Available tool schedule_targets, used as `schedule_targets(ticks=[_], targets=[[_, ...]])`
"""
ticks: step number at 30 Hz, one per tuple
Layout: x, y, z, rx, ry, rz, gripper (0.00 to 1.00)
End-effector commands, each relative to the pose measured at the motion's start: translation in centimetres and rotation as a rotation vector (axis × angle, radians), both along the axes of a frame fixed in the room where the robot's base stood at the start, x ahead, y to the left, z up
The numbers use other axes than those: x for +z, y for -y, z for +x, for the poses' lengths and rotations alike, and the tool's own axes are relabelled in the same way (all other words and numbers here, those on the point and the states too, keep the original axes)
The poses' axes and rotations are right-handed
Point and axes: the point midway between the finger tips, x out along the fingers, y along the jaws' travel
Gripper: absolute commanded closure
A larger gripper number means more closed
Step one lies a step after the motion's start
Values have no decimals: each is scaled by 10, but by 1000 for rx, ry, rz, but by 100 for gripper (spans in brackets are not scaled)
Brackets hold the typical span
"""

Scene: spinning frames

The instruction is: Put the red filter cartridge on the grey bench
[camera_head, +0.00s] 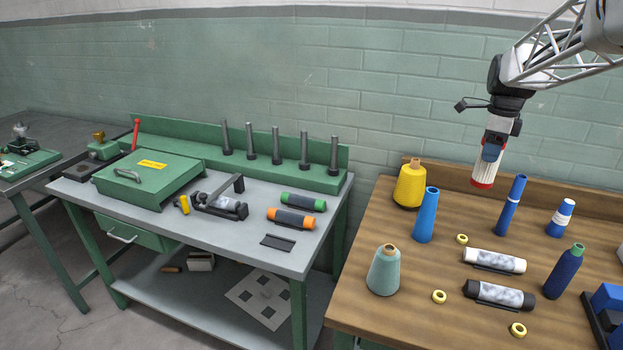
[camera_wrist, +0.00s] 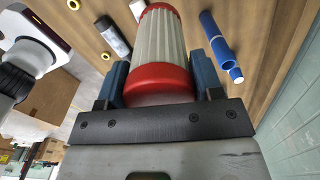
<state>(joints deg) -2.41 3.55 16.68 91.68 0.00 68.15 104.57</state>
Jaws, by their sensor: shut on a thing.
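The red filter cartridge (camera_head: 484,177) has a pale ribbed body with red ends. It hangs upright under my gripper (camera_head: 493,150), above the back of the wooden table. In the wrist view the cartridge (camera_wrist: 158,55) lies between the two blue fingers of my gripper (camera_wrist: 160,85), which are shut on it. The grey bench (camera_head: 266,254) stands to the left of the wooden table, well away from the cartridge.
The wooden table (camera_head: 395,314) holds cones, blue tubes, rollers and small yellow rings. On the bench are a green box (camera_head: 150,183), a row of upright pegs (camera_head: 276,145), an orange-ended roller (camera_head: 291,218) and a green-ended roller (camera_head: 303,201). Its front middle is clear.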

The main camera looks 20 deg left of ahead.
Motion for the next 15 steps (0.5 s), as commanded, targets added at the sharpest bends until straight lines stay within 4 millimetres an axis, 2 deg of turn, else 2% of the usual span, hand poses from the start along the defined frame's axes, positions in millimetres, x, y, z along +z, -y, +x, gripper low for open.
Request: schedule_targets(ticks=[3, 15], targets=[[1, -34, -5, 57, 1, 0, 67], [0, -137, -32, 234, -1, 0, 67]])
